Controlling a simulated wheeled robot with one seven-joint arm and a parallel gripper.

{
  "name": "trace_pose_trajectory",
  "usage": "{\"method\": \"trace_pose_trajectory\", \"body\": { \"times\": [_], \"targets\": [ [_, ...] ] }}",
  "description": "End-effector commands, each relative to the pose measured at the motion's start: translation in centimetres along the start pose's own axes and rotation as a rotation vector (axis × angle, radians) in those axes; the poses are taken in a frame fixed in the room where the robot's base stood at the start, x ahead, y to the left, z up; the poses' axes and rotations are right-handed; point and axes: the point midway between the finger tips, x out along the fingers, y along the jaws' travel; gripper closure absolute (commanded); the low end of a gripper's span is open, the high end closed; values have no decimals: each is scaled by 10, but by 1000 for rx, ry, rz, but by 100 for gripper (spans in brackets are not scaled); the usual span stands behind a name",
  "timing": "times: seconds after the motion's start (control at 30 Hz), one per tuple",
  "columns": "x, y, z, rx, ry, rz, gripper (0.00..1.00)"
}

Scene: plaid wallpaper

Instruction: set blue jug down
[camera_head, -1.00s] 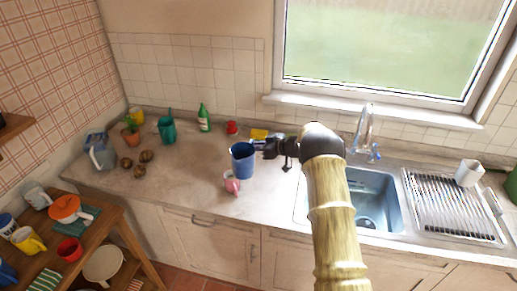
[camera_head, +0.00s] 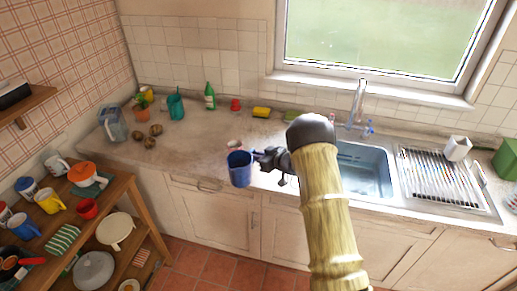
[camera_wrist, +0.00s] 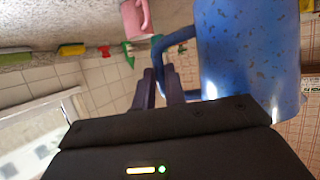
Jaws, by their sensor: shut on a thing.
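The blue jug (camera_head: 240,170) is upright in the head view, overlapping the counter's front edge. It appears held clear of the worktop (camera_head: 200,155). In the wrist view the speckled blue jug (camera_wrist: 250,60) fills the right side, its handle between my fingers. My gripper (camera_head: 264,159) is shut on that handle, to the right of the jug; its dark fingers also show in the wrist view (camera_wrist: 160,88). The jug's base is out of the wrist view.
A pink mug (camera_head: 234,144) stands behind the jug, partly hidden. Potatoes (camera_head: 151,139), a teal can (camera_head: 176,106) and a green bottle (camera_head: 210,97) stand left and back. The sink (camera_head: 365,173) is right. A crowded wooden shelf (camera_head: 125,200) stands at lower left.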

Motion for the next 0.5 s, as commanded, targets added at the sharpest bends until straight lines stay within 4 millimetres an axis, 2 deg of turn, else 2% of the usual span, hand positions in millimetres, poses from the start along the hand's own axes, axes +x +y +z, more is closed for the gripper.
{"method": "trace_pose_trajectory", "body": {
  "times": [0.27,0.5],
  "targets": [
    [-15,-24,44,65,-1,142,100],
    [-46,-38,95,136,-1,314,100]
  ]
}}
